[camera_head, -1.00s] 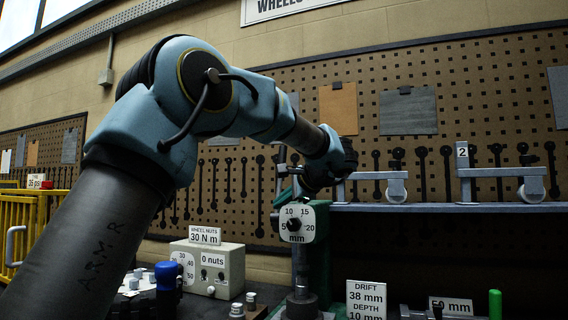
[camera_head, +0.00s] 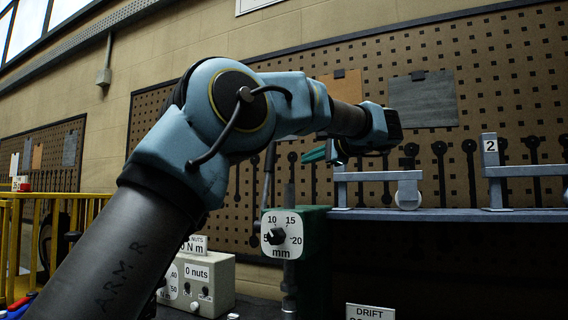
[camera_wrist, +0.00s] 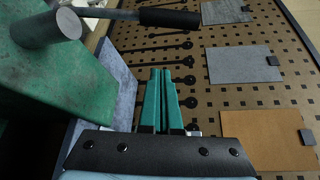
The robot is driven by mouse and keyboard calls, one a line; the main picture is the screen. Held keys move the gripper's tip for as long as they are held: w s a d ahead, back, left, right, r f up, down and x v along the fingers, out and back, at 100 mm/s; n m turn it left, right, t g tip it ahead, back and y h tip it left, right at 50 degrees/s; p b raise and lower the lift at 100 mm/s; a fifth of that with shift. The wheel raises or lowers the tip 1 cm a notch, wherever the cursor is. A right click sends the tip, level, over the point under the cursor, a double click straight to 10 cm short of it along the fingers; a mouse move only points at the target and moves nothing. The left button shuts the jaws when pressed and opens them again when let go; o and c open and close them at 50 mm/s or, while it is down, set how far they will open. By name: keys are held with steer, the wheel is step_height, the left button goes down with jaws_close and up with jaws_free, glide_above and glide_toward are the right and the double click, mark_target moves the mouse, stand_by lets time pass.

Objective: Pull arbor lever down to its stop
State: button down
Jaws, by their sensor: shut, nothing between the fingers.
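The arbor press is a green body (camera_head: 316,240) with a white mm dial (camera_head: 282,235) on its front. Its green block (camera_wrist: 60,75) fills the left of the wrist view. The arbor lever (camera_head: 268,170) stands nearly upright left of the body. In the wrist view the lever's black grip (camera_wrist: 170,17) is at the top, its rod running to a grey round hub (camera_wrist: 47,27). My gripper (camera_head: 308,154) is above the press, right of the lever, fingers pointing left. In the wrist view my gripper (camera_wrist: 163,72) has its teal fingers together, empty and apart from the lever.
A dark shelf (camera_head: 440,215) with grey brackets and rollers runs right of the press. A pegboard (camera_head: 530,95) with tools and papers stands behind. A nut counter box (camera_head: 205,290) is lower left, and a yellow rail (camera_head: 50,200) stands at far left.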

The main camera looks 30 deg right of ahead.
steer(key=w+a+p, duration=0.4)
steer(key=w, duration=0.4)
steer(key=shift+a, duration=0.3)
steer(key=shift+a, duration=0.1)
stand_by(0.4)
steer(key=s+a+f+n+t+y+b, duration=0.1)
steer(key=s+a+n+b, duration=0.4)
steer(key=b, duration=1.2)
steer(key=s+a+f+n+t+y+b, duration=0.1)
steer(key=s+a+n+b, duration=0.5)
steer(key=b, duration=1.1)
steer(key=a+t+y, duration=0.1)
steer(key=a+t, duration=0.1)
steer(key=shift+a+f+t, duration=0.2)
steer(key=shift+a+t, duration=0.15)
steer(key=shift+t, duration=0.05)
steer(key=shift+w, duration=0.1)
